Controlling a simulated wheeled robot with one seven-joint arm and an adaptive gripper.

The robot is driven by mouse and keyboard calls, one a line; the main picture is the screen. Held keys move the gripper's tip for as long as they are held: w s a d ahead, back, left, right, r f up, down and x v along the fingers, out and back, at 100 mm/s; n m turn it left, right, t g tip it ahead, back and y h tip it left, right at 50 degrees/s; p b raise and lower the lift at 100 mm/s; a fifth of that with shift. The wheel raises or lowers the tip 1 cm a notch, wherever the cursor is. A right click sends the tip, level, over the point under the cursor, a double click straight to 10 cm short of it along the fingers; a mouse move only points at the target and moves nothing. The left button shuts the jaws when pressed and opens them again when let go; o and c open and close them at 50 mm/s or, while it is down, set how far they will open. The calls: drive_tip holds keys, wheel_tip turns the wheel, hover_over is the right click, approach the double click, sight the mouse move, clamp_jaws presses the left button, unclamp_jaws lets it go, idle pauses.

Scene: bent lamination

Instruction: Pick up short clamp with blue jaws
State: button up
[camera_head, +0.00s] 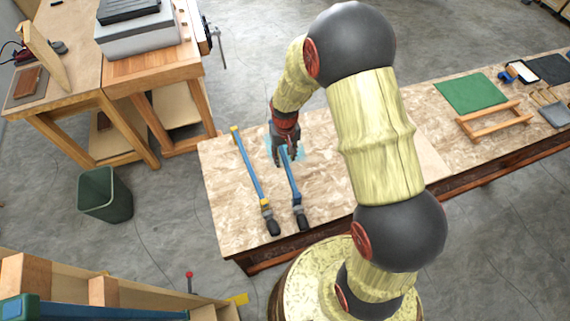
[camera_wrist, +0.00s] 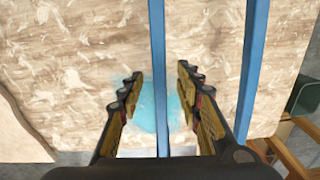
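The short clamp with blue jaws (camera_head: 292,185) lies on the chipboard table, its blue bar running toward the dark handle at the near end. A longer clamp (camera_head: 250,170) with yellow jaws lies to its left. My gripper (camera_head: 284,158) is over the far end of the short clamp and hides part of it. In the wrist view my gripper (camera_wrist: 158,76) is open, with a finger on each side of the short clamp's blue bar (camera_wrist: 158,40). Neither finger visibly grips it. The longer clamp's bar (camera_wrist: 252,50) passes right of the right finger.
The chipboard table (camera_head: 225,215) has free room around the clamps. A light blue patch (camera_wrist: 148,108) shows beneath my gripper. A green bin (camera_head: 105,195) stands on the floor at left. A green mat (camera_head: 470,92) and a wooden frame (camera_head: 493,120) lie farther right.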

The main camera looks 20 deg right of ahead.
wheel_tip(320, 180, down, 3)
drive_tip(key=shift+r, duration=0.2)
clamp_jaws()
idle(0.4)
drive_tip(key=shift+r, duration=0.1)
